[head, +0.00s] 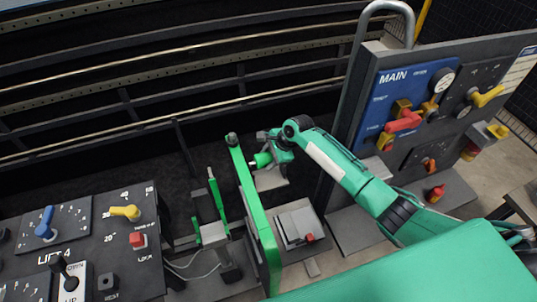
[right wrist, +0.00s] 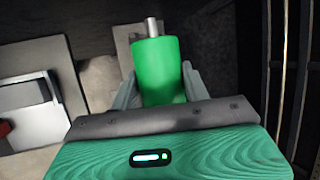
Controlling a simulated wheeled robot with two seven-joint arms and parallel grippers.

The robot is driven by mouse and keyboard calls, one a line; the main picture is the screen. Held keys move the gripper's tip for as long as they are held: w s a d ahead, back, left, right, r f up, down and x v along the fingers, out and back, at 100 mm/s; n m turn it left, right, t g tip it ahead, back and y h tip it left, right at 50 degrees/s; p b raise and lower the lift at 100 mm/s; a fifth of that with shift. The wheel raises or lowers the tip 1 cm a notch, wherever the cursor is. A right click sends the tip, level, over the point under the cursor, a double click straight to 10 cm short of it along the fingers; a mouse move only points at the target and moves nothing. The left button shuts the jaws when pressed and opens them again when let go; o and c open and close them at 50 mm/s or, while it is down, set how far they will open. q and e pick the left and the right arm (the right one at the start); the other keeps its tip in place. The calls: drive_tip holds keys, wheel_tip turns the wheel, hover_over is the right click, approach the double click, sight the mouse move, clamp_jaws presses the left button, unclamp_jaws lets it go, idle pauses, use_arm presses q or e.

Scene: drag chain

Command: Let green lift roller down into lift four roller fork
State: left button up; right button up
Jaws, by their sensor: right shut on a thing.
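The green lift roller (head: 262,160) is a short green cylinder held by my right gripper (head: 270,152). In the right wrist view the roller (right wrist: 157,72) sits between the two grey fingers, with a metal pin sticking out of its far end. A thin green upright (head: 217,197) with a grey block at its foot stands left of the tall green bar (head: 252,205). I cannot tell clearly which part is the lift four roller fork. The roller is to the right of the tall bar, near its upper end, and apart from the thin upright. My left gripper is out of view.
The LIFT4 panel (head: 85,240) with knobs and a joystick is at the lower left. The blue MAIN panel (head: 405,95) with switches stands at the right. A grey box (head: 298,225) lies right of the tall bar. Dark rails (head: 150,75) run across the back.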

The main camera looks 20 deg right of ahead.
drive_tip(key=shift+f+b, duration=0.65)
drive_tip(key=shift+f, duration=2.05)
drive_tip(key=o, duration=1.2)
drive_tip(key=b+v, duration=0.3)
drive_tip(key=v, duration=1)
drive_tip(key=shift+s+d+r, duration=0.15)
drive_tip(key=shift+d+r, duration=0.05)
drive_tip(key=shift+r, duration=0.15)
